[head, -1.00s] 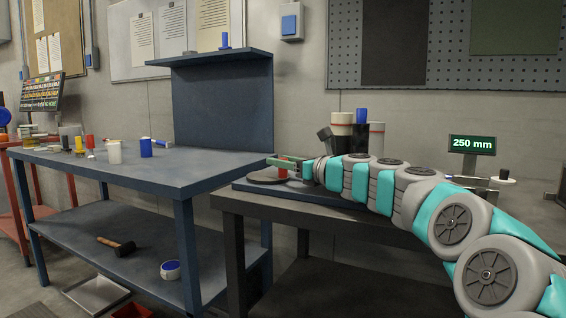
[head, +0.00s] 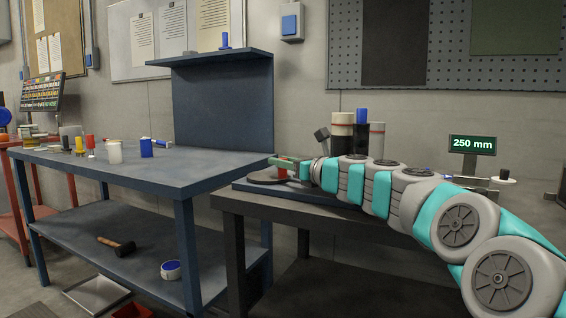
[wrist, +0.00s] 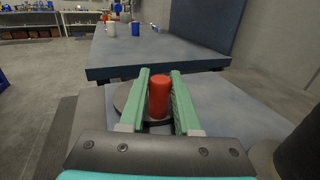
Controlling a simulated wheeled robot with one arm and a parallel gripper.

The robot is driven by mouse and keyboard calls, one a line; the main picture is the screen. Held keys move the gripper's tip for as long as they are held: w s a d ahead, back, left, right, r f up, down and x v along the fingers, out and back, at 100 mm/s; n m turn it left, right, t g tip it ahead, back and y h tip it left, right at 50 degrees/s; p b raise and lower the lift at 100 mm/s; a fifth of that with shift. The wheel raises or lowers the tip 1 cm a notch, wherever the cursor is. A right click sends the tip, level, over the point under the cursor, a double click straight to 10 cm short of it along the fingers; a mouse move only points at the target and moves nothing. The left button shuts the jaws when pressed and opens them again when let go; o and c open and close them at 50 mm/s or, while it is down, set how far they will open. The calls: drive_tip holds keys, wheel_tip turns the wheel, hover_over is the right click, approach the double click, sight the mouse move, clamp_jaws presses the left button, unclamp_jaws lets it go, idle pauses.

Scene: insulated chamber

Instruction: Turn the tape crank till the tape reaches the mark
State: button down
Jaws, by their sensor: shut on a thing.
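The crank has a red upright knob (wrist: 159,97) on a dark round disc (head: 266,177) at the left end of a blue base on the dark table. In the wrist view my gripper (wrist: 160,78) has its green fingers on both sides of the red knob, shut on it. In the head view the knob (head: 284,163) shows partly behind a finger. A display (head: 472,145) at the right reads "250 mm". The tape and its mark are hidden behind my arm or too small to tell.
A blue workbench (head: 150,178) with several cylinders stands left of the dark table (head: 226,198). Black, cream and grey cylinders (head: 342,131) stand behind my arm. A hammer (head: 118,246) and a tape roll (head: 170,270) lie on the bench's lower shelf.

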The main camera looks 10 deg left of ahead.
sight(273, 180)
drive_tip(key=shift+s+a+f+m+t+h, duration=0.1)
drive_tip(key=shift+s+a+m+t+h, duration=0.15)
drive_tip(key=shift+m+t+h, duration=0.25)
drive_tip(key=shift+s+a+m+t+h, duration=0.1)
drive_tip(key=shift+s+m+t+h, duration=0.1)
drive_tip(key=shift+m+t+h, duration=0.25)
drive_tip(key=h+b, duration=0.1)
drive_tip(key=m+t+h, duration=0.1)
drive_tip(key=m+t+h+b, duration=0.1)
drive_tip(key=h, duration=0.1)
drive_tip(key=shift+s+a+m+t+b, duration=0.25)
drive_tip(key=shift+s+a+b, duration=0.1)
drive_tip(key=shift+s, duration=0.05)
drive_tip(key=shift+s+a+m+t+h+b, duration=0.15)
drive_tip(key=shift+m+t+h+b, duration=0.2)
drive_tip(key=shift+m+h, duration=0.4)
drive_tip(key=shift+s+a+m+t+h+b, duration=0.2)
drive_tip(key=shift+m+h+b, duration=0.25)
drive_tip(key=shift+h, duration=0.45)
drive_tip(key=shift+w+m+h, duration=0.15)
drive_tip(key=shift+m+h, duration=0.15)
drive_tip(key=shift+h, duration=0.2)
drive_tip(key=shift+t, duration=0.25)
drive_tip(key=shift+r, duration=0.2)
drive_tip(key=c, duration=0.6)
unclamp_jaws()
drive_tip(key=shift+f, duration=0.1)
